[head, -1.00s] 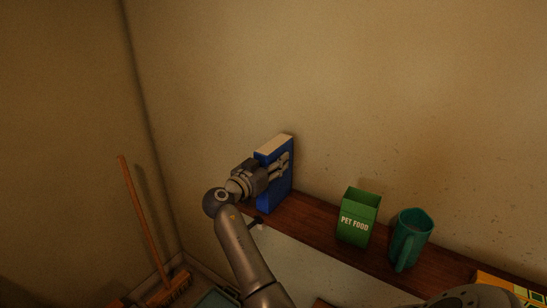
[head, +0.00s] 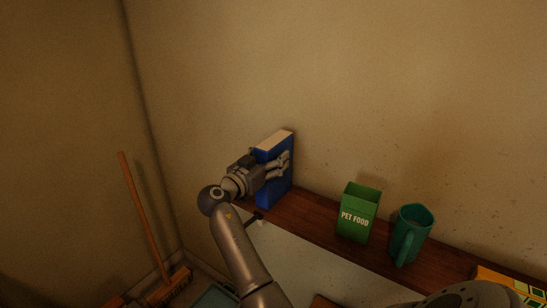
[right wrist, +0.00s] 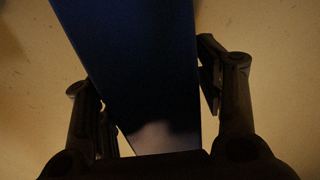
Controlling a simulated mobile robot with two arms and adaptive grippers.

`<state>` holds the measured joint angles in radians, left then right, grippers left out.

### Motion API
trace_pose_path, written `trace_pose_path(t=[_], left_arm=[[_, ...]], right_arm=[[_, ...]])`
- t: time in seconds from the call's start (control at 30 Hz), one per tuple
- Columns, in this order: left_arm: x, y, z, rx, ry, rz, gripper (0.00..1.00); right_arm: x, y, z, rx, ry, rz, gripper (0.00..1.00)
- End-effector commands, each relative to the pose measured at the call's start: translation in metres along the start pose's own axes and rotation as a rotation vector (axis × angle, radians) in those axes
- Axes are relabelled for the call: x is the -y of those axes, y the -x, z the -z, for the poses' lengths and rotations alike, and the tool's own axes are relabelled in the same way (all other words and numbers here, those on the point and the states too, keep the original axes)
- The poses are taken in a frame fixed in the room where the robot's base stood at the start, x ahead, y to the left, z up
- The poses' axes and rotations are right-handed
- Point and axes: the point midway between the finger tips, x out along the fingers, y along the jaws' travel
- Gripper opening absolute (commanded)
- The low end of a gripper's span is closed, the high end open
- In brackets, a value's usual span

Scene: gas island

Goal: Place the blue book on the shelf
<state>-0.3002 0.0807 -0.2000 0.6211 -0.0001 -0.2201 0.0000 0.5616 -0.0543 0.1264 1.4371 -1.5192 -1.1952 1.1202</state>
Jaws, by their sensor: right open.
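The blue book (head: 271,196) with pale page edges on top stands upright at the left end of the brown wooden shelf (head: 316,213), close to the wall. My right gripper (head: 284,163) is open at the book, with its fingers reaching along the book's sides. In the right wrist view the dark blue book (right wrist: 150,75) stands between the two spread fingers of the right gripper (right wrist: 155,88). A gap shows between the book and the right finger; the left finger is at or very near the book's edge. My left gripper is not in view.
A green pet food box (head: 357,213) and a teal mug (head: 410,235) stand on the shelf to the right. A yellow item (head: 497,280) lies at the lower right. A broom (head: 147,215) leans in the left corner. Bare shelf shows between book and box.

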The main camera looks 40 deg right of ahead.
Motion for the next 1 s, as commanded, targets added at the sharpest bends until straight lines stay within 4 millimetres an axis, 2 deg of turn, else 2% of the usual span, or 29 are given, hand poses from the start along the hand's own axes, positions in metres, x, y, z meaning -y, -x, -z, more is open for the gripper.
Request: trace_pose_path(t=[0.03, 0.2, 0.4, 1.0], left_arm=[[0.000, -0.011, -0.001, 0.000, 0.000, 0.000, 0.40], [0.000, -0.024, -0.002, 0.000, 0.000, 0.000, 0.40], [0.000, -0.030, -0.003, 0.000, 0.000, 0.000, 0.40], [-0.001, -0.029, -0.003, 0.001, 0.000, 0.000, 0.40]], right_arm=[[0.000, 0.011, -0.008, 0.003, -0.002, 0.002, 0.62], [0.000, 0.040, -0.007, 0.003, -0.002, 0.001, 0.62], [0.000, 0.059, -0.003, 0.001, 0.000, -0.001, 0.62], [-0.001, 0.061, -0.002, 0.000, 0.000, -0.002, 0.62]])
